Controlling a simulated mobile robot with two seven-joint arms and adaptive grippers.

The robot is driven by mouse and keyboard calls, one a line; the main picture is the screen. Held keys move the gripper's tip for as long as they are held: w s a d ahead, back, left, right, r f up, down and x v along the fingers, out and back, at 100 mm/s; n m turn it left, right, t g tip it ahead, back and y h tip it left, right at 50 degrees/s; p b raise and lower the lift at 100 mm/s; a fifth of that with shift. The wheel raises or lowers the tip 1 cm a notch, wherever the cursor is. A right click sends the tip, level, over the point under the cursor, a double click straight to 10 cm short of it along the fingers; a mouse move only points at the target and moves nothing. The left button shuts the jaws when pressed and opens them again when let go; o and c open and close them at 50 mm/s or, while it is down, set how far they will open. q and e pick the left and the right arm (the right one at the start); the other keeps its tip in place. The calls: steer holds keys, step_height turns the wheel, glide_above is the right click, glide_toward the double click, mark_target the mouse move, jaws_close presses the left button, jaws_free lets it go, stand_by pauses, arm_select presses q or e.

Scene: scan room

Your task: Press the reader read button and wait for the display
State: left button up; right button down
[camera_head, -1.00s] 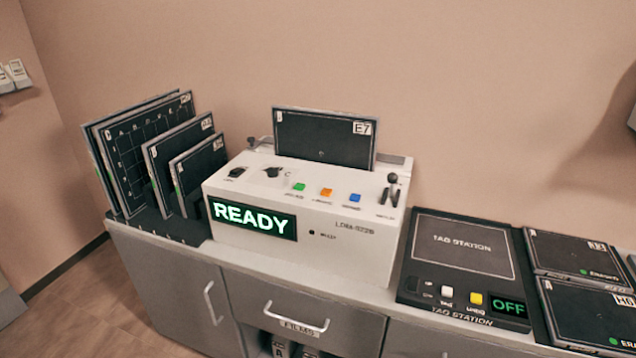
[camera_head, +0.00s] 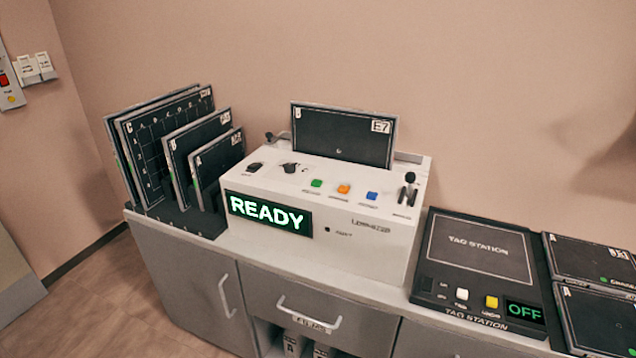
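The reader (camera_head: 375,235) is a white box on the cabinet top, in the middle of the head view. Its display (camera_head: 269,213) shows READY in green letters. A green button (camera_head: 316,183), an orange button (camera_head: 343,189) and a blue button (camera_head: 371,195) sit in a row on its top panel; their labels are too small to read. A dark plate marked E7 (camera_head: 340,138) stands upright in the slot at its back. Neither of my grippers is in view.
A rack at left holds several dark upright plates (camera_head: 180,125). At right lie a tag station (camera_head: 478,248), its display (camera_head: 524,311) reading OFF, and flat plates (camera_head: 592,262). The cabinet drawer handle (camera_head: 308,313) sticks out in front. Wall switches (camera_head: 36,68) are at far left.

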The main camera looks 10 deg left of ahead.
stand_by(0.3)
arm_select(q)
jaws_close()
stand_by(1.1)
